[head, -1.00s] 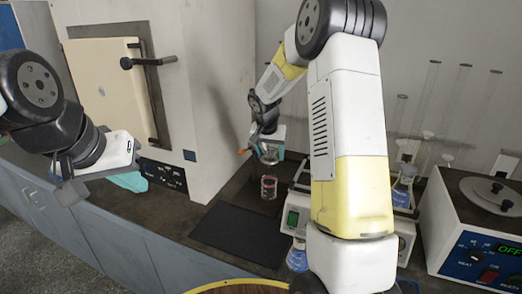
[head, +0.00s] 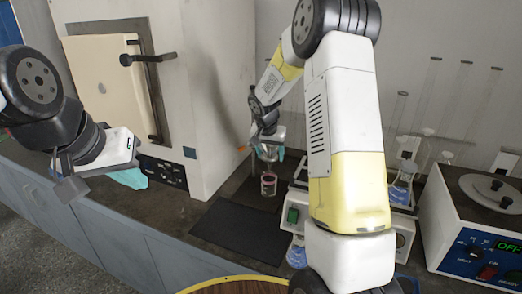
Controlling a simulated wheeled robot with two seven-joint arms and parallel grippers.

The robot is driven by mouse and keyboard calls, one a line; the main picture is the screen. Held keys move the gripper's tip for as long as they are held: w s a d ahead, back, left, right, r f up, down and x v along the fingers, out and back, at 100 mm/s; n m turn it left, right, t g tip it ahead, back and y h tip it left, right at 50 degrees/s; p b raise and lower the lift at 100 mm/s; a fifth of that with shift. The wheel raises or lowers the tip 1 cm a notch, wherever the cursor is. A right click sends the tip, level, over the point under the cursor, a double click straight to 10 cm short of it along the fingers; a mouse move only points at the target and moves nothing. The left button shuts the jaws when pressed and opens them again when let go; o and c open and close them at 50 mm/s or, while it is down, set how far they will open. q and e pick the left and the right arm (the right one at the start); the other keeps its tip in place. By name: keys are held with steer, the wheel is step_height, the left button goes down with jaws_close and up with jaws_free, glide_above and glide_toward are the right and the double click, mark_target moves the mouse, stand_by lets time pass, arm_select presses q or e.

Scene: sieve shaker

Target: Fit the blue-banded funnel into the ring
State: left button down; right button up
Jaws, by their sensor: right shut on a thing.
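My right gripper (head: 268,146) is small and far off, left of my forearm. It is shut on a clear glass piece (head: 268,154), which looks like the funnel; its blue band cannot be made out. This piece hangs just above a clear glass vessel with reddish bands (head: 268,186) on the bench. Whether the two touch is too small to tell. The ring cannot be clearly picked out; a small orange part (head: 243,149) shows beside the gripper. My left gripper (head: 64,175) hangs at the left, away from all this; its finger gap is unclear.
A black mat (head: 240,232) lies in front of the vessel. A large white cabinet oven (head: 215,90) stands behind left, a teal cloth-like thing (head: 130,179) before it. Flasks with blue liquid (head: 401,192) and a device with a round lid (head: 490,190) stand right.

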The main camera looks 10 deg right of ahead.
steer(key=shift+f, duration=0.2)
steer(key=o, duration=1.5)
steer(key=shift+c, duration=0.2)
steer(key=shift+r, duration=3)
steer(key=shift+r, duration=0.1)
